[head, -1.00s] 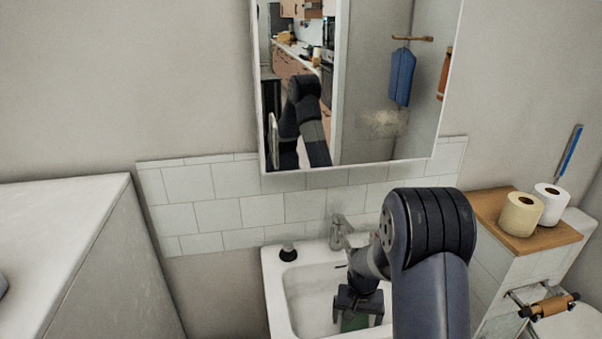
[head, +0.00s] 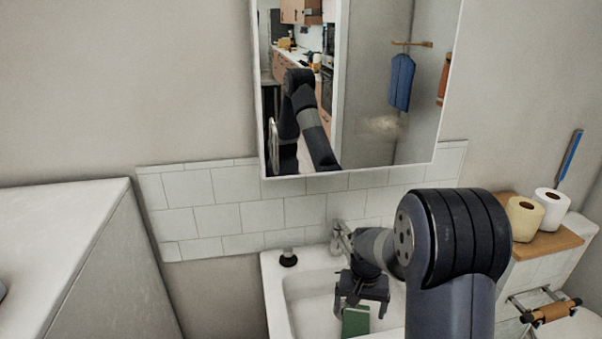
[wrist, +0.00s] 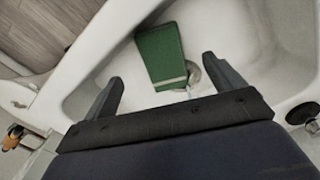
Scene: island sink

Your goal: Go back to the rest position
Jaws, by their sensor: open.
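My gripper (head: 361,311) points down over the white sink basin (head: 312,283) with its jaws apart and nothing between them. In the wrist view its two fingers (wrist: 163,72) stand wide apart at either side. A flat green block with a pale stripe near one end, sponge-like, lies in the basin; the green block (head: 356,321) shows just below the fingers in the head view. In the wrist view the green block (wrist: 161,54) lies beyond the fingertips, apart from them. My arm hides part of the basin's right side.
A faucet (head: 338,238) stands at the back of the sink, close to my arm. A small dark-based item (head: 288,258) sits on the back left rim. A mirror cabinet (head: 388,140) hangs above. Paper rolls (head: 525,218) stand on a wooden shelf at right. A white counter (head: 70,215) is at left.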

